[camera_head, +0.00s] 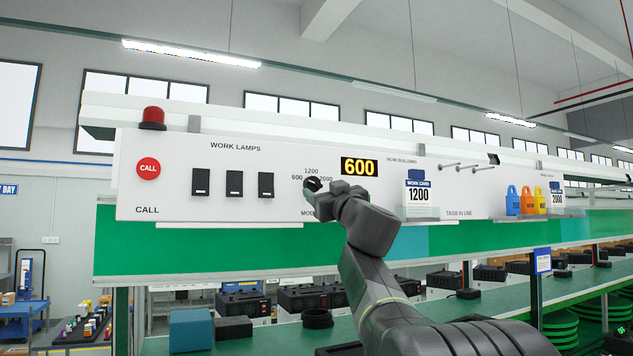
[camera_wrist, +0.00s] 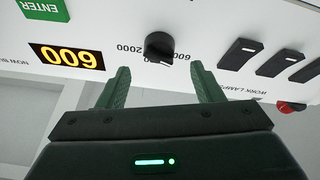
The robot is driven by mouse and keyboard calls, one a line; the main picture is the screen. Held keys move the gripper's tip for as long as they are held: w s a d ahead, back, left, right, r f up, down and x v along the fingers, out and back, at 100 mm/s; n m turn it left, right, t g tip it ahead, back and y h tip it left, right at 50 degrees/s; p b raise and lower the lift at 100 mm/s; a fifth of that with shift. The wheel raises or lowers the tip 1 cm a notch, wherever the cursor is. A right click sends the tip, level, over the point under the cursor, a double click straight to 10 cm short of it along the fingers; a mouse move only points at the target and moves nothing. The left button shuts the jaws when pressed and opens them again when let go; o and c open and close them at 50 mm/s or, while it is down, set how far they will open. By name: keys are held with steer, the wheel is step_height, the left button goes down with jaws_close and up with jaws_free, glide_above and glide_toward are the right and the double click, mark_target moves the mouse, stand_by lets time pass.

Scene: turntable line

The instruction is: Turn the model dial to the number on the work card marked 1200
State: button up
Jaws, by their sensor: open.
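The dark round model dial (camera_head: 313,183) is on the white panel, with 600, 1200 and 2000 printed around it. It also shows in the wrist view (camera_wrist: 160,46), where the picture is upside down. Its exact pointer direction is hard to make out. The display (camera_head: 360,167) reads 600 in yellow. The work card marked 1200 (camera_head: 419,196) stands right of the display. My gripper (camera_wrist: 158,70) is open in front of the dial, its two green fingers apart with nothing between them. In the head view my gripper partly covers the dial area and the MODEL label.
Left of the dial are three black lamp switches (camera_head: 234,184), a red CALL button (camera_head: 148,169) and a red beacon (camera_head: 153,118). Right are pegs, coloured tags (camera_head: 527,200) and a card marked 2000 (camera_head: 557,196). A green bench (camera_head: 270,338) with black parts lies below.

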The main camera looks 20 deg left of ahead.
mark_target(315, 184)
steer(key=shift+p+x, duration=0.7)
steer(key=shift+x, duration=1.9)
steer(key=shift+c, duration=0.2)
steer(key=c, duration=0.9)
